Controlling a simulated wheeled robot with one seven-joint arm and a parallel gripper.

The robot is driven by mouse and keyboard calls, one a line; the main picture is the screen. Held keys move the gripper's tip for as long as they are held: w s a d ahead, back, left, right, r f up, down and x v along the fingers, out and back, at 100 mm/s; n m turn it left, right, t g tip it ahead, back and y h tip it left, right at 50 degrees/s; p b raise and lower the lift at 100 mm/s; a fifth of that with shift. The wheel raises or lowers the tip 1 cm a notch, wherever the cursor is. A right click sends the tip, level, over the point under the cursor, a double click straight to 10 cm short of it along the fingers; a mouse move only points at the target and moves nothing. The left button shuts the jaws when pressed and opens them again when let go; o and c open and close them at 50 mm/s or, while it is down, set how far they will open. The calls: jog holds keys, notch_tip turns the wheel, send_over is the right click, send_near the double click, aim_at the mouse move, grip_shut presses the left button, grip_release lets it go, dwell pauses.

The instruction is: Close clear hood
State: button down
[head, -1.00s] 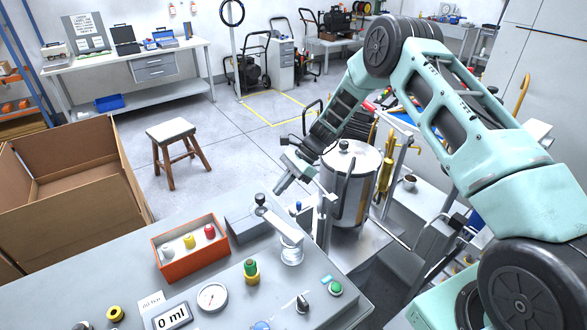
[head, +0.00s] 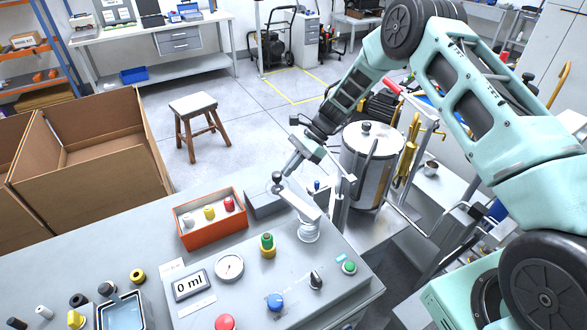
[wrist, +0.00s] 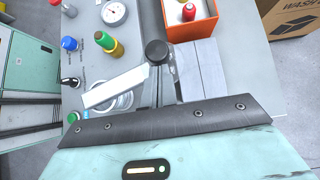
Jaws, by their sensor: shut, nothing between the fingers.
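I cannot make out a clear hood with certainty. A squat, pale, clear-looking round fixture (head: 309,233) stands on the grey bench, with a flat white arm (head: 300,203) over it. In the wrist view the fixture (wrist: 120,101) lies partly under the white arm (wrist: 115,88). A black ball knob (head: 277,177) stands at the arm's far end; it also shows in the wrist view (wrist: 157,52). My gripper (head: 284,174) is shut and empty, its tip close beside the knob; contact cannot be told. In the wrist view my gripper's body hides the near part of the bench.
An orange box (head: 211,220) with coloured knobs lies left of the fixture. A gauge (head: 229,267), a green-topped post (head: 267,244) and a 0 ml display (head: 189,285) are in front. A steel tank (head: 368,165) stands close behind, to the right. The floor near the stool (head: 199,128) is open.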

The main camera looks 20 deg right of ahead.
jog(key=shift+a+f+n+g+b, duration=0.2)
jog(key=shift+a+n+g+b, duration=0.15)
jog(key=shift+a, duration=0.2)
jog(key=s+a+n+g+h+b, duration=0.6)
jog(key=s+a+n+h, duration=0.2)
jog(key=n, duration=0.6)
jog(key=shift+s+a+r, duration=0.2)
jog(key=shift+s+a, duration=0.75)
jog(key=shift+s, duration=0.45)
jog(key=shift+s+n+g, duration=0.1)
jog(key=shift+n+g, duration=0.15)
